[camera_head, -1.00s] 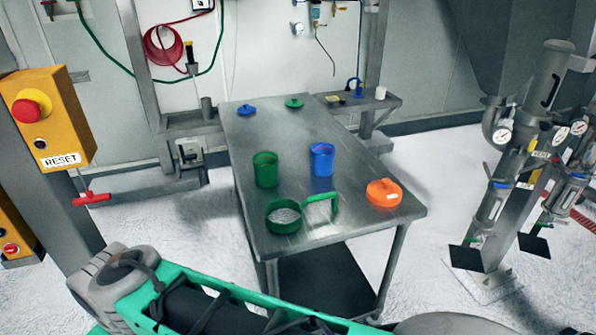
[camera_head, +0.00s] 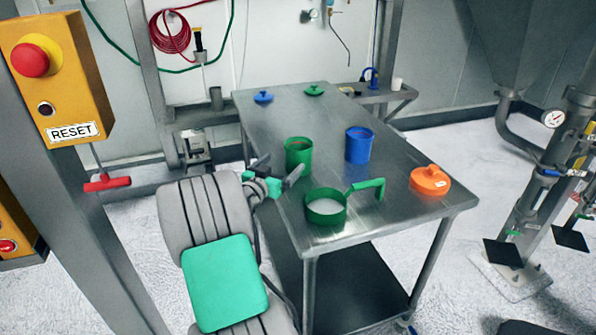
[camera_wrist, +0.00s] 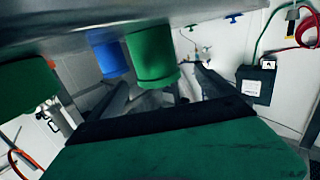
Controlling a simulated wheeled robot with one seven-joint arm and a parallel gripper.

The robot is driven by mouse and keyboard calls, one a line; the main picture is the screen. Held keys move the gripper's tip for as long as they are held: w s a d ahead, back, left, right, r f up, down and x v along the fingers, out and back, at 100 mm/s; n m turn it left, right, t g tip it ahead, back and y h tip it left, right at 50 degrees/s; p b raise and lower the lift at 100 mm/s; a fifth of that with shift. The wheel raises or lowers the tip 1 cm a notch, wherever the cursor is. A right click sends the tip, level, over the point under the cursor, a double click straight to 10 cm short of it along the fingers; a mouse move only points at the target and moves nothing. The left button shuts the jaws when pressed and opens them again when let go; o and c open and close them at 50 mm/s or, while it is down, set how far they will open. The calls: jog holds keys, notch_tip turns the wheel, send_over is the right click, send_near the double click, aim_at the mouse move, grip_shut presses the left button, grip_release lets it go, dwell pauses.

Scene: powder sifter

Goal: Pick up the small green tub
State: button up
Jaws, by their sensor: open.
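The small green tub (camera_head: 298,153) stands upright on the steel table, left of a blue tub (camera_head: 359,145). In the wrist view, which looks upside down, the green tub (camera_wrist: 152,58) appears beyond my fingers, roughly between them, with the blue tub (camera_wrist: 107,57) beside it. My gripper (camera_head: 279,168) is open and empty at the table's left edge, close to the green tub on its near left side. I cannot tell whether a finger touches the tub.
A green handled sifter (camera_head: 326,212) with pale contents sits in front of the tub. An orange lidded container (camera_head: 430,181) stands at right. A yellow reset box (camera_head: 62,80) is at left.

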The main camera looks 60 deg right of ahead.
aim_at(292, 157)
jog(key=shift+o, duration=0.3)
jog(key=shift+s+d+r+h+p, duration=0.15)
jog(key=shift+s+d, duration=0.1)
jog(key=shift+d, duration=0.4)
jog(key=shift+s+d+r+h+p, duration=0.15)
jog(key=shift+s+d, duration=0.1)
jog(key=shift+d, duration=0.35)
jog(key=d, duration=0.2)
jog(key=d+p, duration=0.1)
jog(key=d, duration=0.3)
jog(key=shift+w+f, duration=0.1)
jog(key=shift+f, duration=0.25)
jog(key=shift+c, duration=0.4)
jog(key=c, duration=1.4)
